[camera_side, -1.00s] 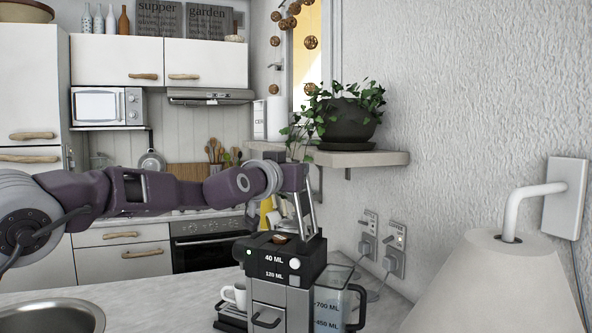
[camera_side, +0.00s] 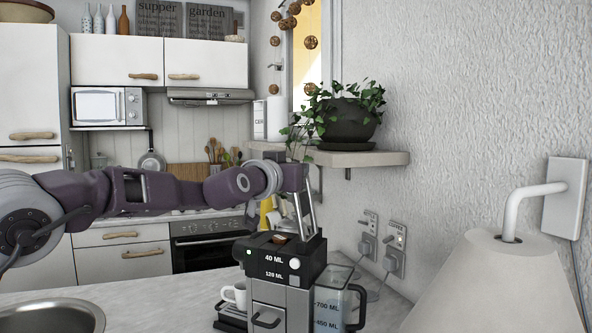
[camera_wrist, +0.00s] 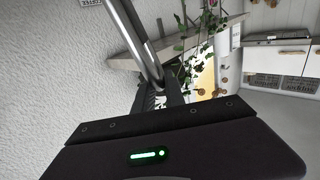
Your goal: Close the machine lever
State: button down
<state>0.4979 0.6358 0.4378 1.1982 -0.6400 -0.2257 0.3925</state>
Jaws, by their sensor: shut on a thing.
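The coffee machine (camera_side: 268,287) stands on the counter in the side view, black and grey with a "40 ML" front. Its lever (camera_side: 306,216), with two metal bars, stands raised and nearly upright above the machine's top. A small brown capsule-like thing (camera_side: 279,238) shows in the open top. My gripper (camera_side: 290,178) is at the lever's upper end, shut on it; the fingertips are hard to make out. In the wrist view a metal lever bar (camera_wrist: 135,40) runs up from behind my dark gripper housing, which hides the grip itself.
A white cup (camera_side: 236,294) stands left of the machine and a clear water tank (camera_side: 332,300) is on its right. A potted plant (camera_side: 346,122) sits on a shelf (camera_side: 385,160) above right. A white lamp (camera_side: 495,290) stands in the right foreground.

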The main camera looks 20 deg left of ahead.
jog(key=a+f+n, duration=1.2)
jog(key=n, duration=0.1)
jog(key=shift+a+f+n, duration=0.3)
jog(key=shift+a+f, duration=0.05)
jog(key=shift+f, duration=0.05)
jog(key=shift+a+f+n, duration=0.1)
jog(key=shift+f+n, duration=1)
jog(key=shift+f, duration=0.25)
jog(key=c, duration=1.4)
grip_release()
jog(key=shift+c, duration=0.2)
jog(key=shift+s, duration=0.1)
jog(key=s, duration=0.7)
